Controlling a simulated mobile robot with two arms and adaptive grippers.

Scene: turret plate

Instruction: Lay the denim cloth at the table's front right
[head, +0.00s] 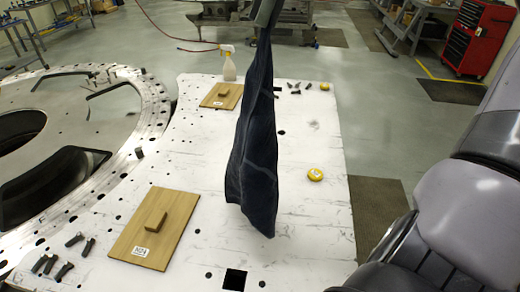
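The dark blue denim cloth (256,140) hangs in long folds over the middle of the white table plate (310,220). My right gripper (264,18) is at the top edge of the head view, shut on the cloth's upper end. Only the lower part of this gripper shows. The cloth's lower tip hangs over the front half of the plate; I cannot tell whether it touches the surface. The plate's front right area is bare. My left gripper is not in view.
A wooden board with a block handle (155,228) lies front left, another (222,96) farther back. A square hole (235,279) is near the front. A large ring (150,105) stands left.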

